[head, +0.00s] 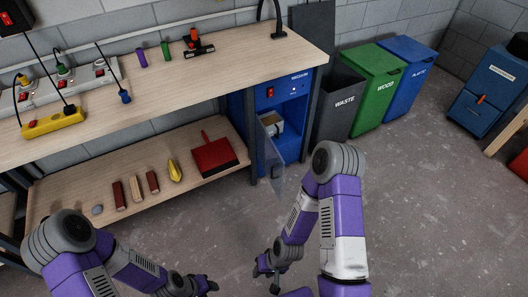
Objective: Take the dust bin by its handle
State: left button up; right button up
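The blue vacuum cabinet (293,94) stands under the right end of the workbench. Its clear door (272,160) stands open toward me and has a dark handle-like piece (277,172). Inside, a small pale container (271,125) is partly seen through and behind the door; it may be the dust bin, and I cannot make out its handle. My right gripper (265,272) is low over the floor, in front of and below the cabinet, apart from it; its fingers look spread and empty. My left gripper (210,286) is at the bottom edge, left of the right one; its finger opening is unclear.
Waste (342,101), wood (377,76) and plastic (412,72) bins stand right of the cabinet. The lower shelf (110,178) holds a red dustpan (213,155), a yellow item (175,171) and several blocks. Floor between shelf and arms is clear.

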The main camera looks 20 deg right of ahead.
aim_at(273, 123)
jog(key=z, duration=0.2)
jog(key=i, duration=0.6)
jog(key=z, duration=2.25)
jog(key=i, duration=1.9)
jog(key=u, duration=3.65)
jog(key=i, duration=0.2)
jog(key=u, duration=0.1)
